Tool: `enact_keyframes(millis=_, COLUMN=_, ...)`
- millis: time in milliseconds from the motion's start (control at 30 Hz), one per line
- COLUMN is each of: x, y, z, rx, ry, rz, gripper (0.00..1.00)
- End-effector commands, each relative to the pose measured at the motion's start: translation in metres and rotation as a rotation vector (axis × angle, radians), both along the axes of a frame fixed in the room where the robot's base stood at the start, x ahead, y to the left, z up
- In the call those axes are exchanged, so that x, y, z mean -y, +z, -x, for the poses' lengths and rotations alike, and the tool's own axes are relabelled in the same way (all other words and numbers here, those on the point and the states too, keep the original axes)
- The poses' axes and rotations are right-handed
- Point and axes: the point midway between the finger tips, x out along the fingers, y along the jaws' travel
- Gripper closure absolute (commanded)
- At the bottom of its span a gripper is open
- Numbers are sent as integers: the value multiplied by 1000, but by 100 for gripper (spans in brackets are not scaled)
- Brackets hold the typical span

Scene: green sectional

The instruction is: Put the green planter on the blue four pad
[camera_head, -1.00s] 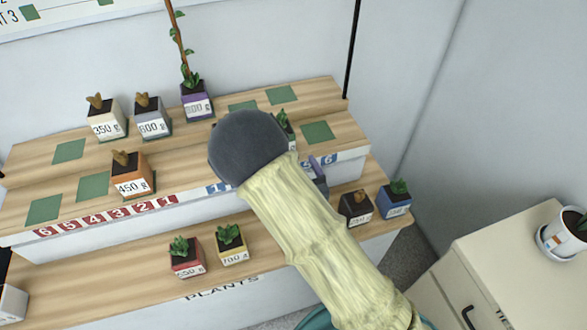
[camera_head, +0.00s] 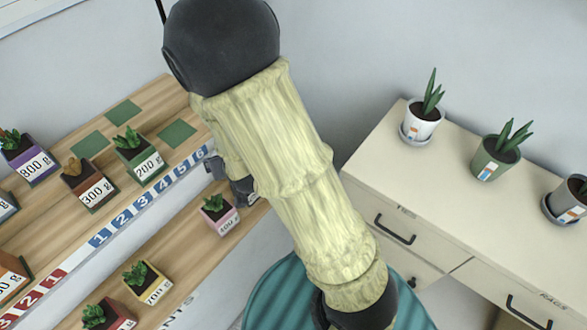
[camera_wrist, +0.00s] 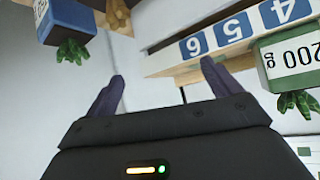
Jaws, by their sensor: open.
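A square green planter labelled 200 g (camera_head: 140,162) stands on the upper shelf tier behind the blue number strip, near the 3 and 4. It also shows upside down at the right of the wrist view (camera_wrist: 292,62). The blue 4 tile (camera_head: 162,183) is on the strip; it also shows in the wrist view (camera_wrist: 272,14). Any pad under the planter is hidden. My gripper (camera_wrist: 150,85) is open, with nothing between its fingers. It is beside the planter, apart from it, near the strip's 6 end. In the head view my arm mostly hides it.
Bare green pads (camera_head: 177,135) lie beside and behind the planter. A 300 g planter (camera_head: 90,184) stands at its left. A pink planter (camera_head: 217,213) stands on the lower tier. A blue planter (camera_wrist: 68,22) is near my gripper. A cabinet (camera_head: 400,175) with pots stands right.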

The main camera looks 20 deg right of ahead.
Motion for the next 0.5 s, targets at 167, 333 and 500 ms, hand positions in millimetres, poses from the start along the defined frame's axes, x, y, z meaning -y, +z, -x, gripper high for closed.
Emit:
enact_keyframes(millis=167, x=41, y=11, z=22, rx=-185, ry=-50, rz=18, gripper=10)
enact_keyframes(millis=333, x=75, y=25, z=56, rx=-360, ry=-69, rz=45, gripper=10)
enact_keyframes(millis=500, x=106, y=43, z=98, rx=-528, ry=-77, rz=76, gripper=10)
